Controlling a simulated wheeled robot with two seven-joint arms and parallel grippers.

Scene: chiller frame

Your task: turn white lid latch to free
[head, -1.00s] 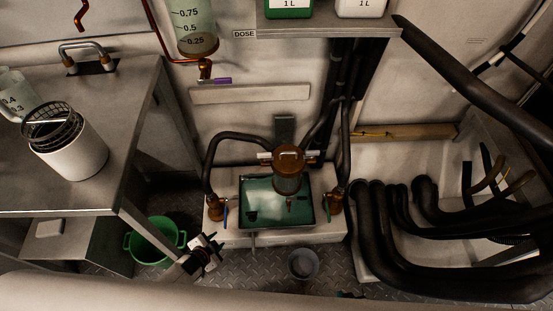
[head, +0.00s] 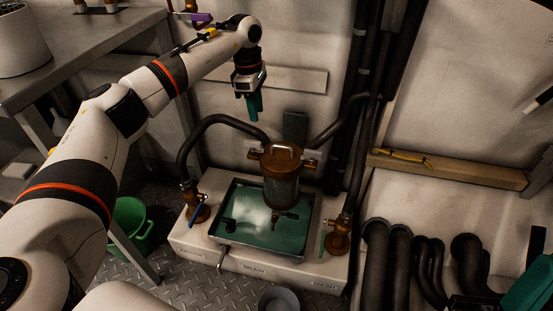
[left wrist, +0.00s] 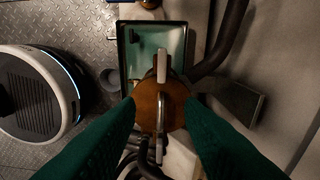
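The brown round lid (head: 283,158) sits on a clear strainer body (head: 282,190) above a green-lined tray. It has a metal handle on top. My right gripper (head: 505,296) shows partly at the lower right corner.
The tray (head: 230,184) stands on a white plinth between two brown valves (head: 197,204) (head: 338,236). Black hoses arch beside the lid. A green bucket (head: 131,226) and a grey bowl (head: 279,299) stand on the floor. A steel table (head: 80,50) is at left.

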